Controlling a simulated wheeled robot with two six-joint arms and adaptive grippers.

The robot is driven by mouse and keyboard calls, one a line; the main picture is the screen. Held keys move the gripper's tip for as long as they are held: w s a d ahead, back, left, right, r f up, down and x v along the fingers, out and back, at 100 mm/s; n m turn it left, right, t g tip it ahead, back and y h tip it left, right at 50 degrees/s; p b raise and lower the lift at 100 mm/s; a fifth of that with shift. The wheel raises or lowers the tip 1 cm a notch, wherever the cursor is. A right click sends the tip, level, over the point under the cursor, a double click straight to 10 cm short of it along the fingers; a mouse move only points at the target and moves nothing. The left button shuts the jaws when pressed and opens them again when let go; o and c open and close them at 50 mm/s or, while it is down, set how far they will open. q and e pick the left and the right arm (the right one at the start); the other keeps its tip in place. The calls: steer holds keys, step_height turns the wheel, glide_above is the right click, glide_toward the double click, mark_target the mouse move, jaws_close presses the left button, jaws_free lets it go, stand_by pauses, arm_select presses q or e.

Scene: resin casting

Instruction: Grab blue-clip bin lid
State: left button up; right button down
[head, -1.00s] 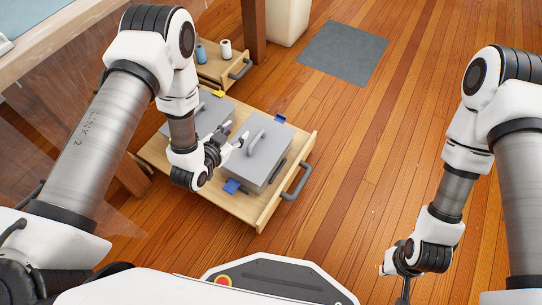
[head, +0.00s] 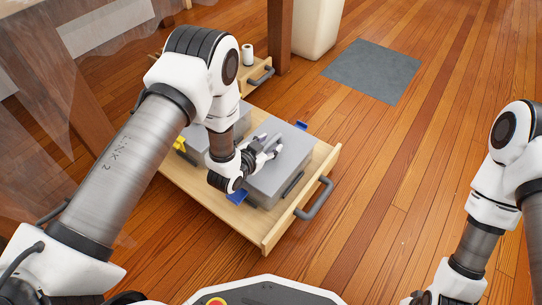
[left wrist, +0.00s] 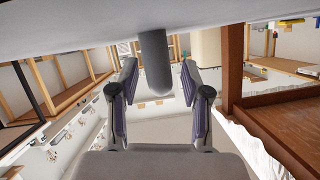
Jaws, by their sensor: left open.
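The blue-clip bin is a grey box in the open wooden drawer, with blue clips (head: 237,196) at its near and far sides. Its flat grey lid (head: 292,150) is on the bin. My left gripper (head: 270,149) is open at the lid's raised handle, which it largely hides in the head view. In the left wrist view the dark handle (left wrist: 155,65) stands between the two spread fingers (left wrist: 157,88), with a gap on each side. The lid (left wrist: 70,28) fills the top of that view. My right gripper is outside the frames.
A second grey bin (head: 240,122) with a yellow clip (head: 180,143) sits left of it, partly behind my left arm. The drawer (head: 262,238) has a dark handle (head: 314,198). A smaller drawer holds a white roll (head: 247,54). Floor to the right is clear around a grey mat (head: 374,71).

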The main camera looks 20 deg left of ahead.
arm_select(q)
steer(key=shift+r, duration=0.1)
jaws_close()
steer(key=shift+r, duration=0.1)
